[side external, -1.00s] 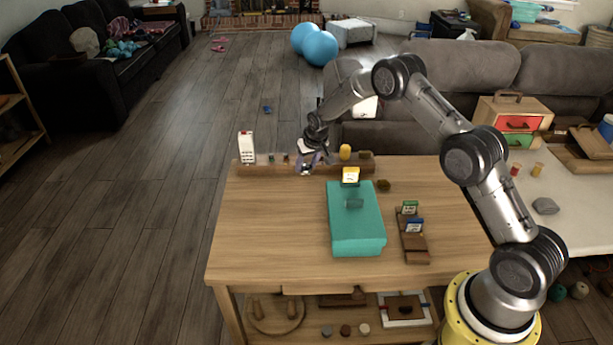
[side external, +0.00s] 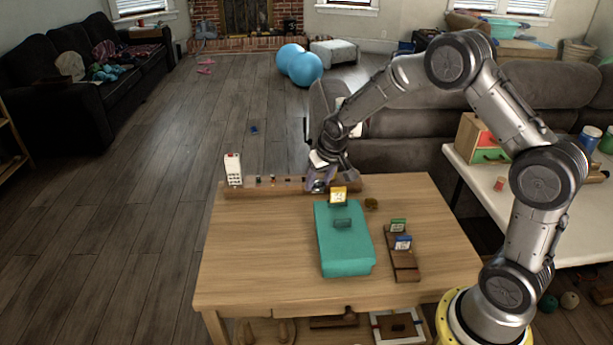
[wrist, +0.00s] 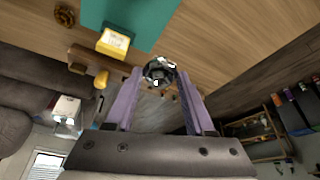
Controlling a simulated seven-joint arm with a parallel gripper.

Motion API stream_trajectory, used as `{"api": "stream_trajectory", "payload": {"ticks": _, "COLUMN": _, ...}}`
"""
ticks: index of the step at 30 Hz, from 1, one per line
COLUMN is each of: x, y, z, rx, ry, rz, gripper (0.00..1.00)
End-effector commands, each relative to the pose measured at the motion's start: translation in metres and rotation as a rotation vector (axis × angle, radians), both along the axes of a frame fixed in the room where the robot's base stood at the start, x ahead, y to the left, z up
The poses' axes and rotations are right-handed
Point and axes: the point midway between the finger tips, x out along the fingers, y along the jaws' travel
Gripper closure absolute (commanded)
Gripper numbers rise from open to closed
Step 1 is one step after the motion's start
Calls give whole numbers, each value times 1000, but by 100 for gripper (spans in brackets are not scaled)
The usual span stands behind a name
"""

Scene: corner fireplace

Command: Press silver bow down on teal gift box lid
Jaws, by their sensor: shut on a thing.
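The teal gift box (side external: 345,255) lies lengthwise on the wooden table, with a darker teal raised piece (side external: 343,223) on its lid. Part of the box (wrist: 150,12) shows at the top of the wrist view. My gripper (side external: 318,184) is beyond the box's far left corner, near the table's back edge. In the wrist view its purple fingers are shut on the shiny silver bow (wrist: 159,71). The bow is apart from the lid.
A yellow card (side external: 338,196) stands at the box's far end. A wooden rail (side external: 262,187) with a white box (side external: 233,169) runs along the table's back. A wooden holder with cards (side external: 405,262) is right of the box. The table's left side is clear.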

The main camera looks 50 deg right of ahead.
Motion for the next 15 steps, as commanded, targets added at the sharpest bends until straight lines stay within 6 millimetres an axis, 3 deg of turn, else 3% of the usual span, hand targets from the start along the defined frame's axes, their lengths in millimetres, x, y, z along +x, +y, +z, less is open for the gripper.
{"api": "stream_trajectory", "payload": {"ticks": 9, "x": -70, "y": 19, "z": 5, "rx": 1, "ry": -4, "rz": -8, "gripper": 77}}
{"api": "stream_trajectory", "payload": {"ticks": 15, "x": -105, "y": 27, "z": 0, "rx": 2, "ry": -3, "rz": -12, "gripper": 77}}
